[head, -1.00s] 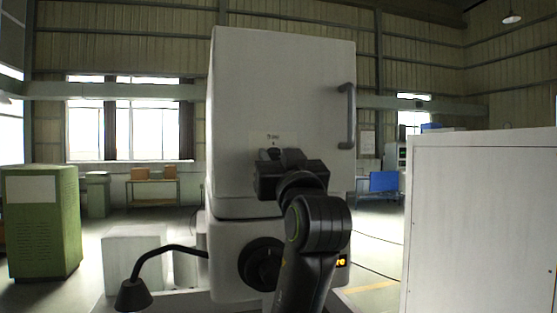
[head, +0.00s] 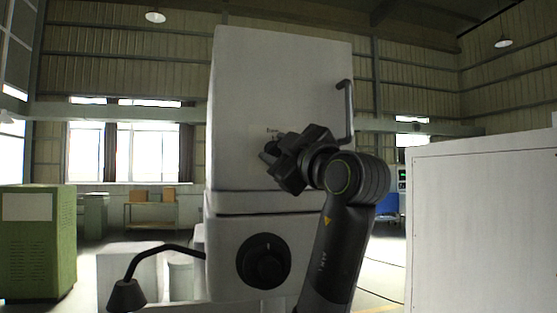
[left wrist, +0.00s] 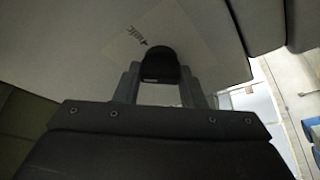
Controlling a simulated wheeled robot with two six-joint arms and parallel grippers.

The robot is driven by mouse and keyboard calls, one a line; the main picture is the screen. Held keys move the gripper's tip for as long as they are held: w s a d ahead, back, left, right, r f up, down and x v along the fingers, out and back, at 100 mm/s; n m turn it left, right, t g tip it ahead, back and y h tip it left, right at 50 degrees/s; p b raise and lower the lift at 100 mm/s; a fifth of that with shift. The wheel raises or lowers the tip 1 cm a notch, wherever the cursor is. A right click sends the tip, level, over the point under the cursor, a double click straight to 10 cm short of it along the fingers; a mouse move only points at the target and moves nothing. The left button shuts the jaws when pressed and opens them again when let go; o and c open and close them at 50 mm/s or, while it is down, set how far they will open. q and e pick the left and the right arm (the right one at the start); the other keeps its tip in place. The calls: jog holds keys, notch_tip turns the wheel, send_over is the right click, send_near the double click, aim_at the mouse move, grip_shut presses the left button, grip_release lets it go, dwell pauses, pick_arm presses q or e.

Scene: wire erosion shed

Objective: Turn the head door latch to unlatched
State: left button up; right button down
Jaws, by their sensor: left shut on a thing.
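The head door latch (head: 271,147) is a small dark knob on the front of the light grey machine head door (head: 290,80). My left gripper (head: 273,157) is at the latch, tilted, and its fingers hide part of it. In the left wrist view the dark rounded latch (left wrist: 159,64) sits between the two fingers of my left gripper (left wrist: 158,80), which is shut on it. A small printed label (left wrist: 134,36) is on the door beside the latch. The latch's exact setting is hard to read. My right gripper is not in view.
A dark vertical handle (head: 346,112) is on the door's right side. A round black dial (head: 264,262) is on the lower housing, with a black bent-arm lamp (head: 127,295) at its left. A large white cabinet (head: 480,230) stands close at the right.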

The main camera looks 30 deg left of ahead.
pick_arm(q)
jog(key=n+g, duration=0.1)
jog(key=n, duration=0.3)
jog(key=shift+r+g+h, duration=0.1)
jog(key=shift+g+h, duration=0.2)
jog(key=shift+g, duration=0.1)
jog(key=n+g+h, duration=0.1)
jog(key=n, duration=0.4)
jog(key=shift+n, duration=0.3)
jog(key=o, duration=1)
jog(key=shift+d, duration=0.1)
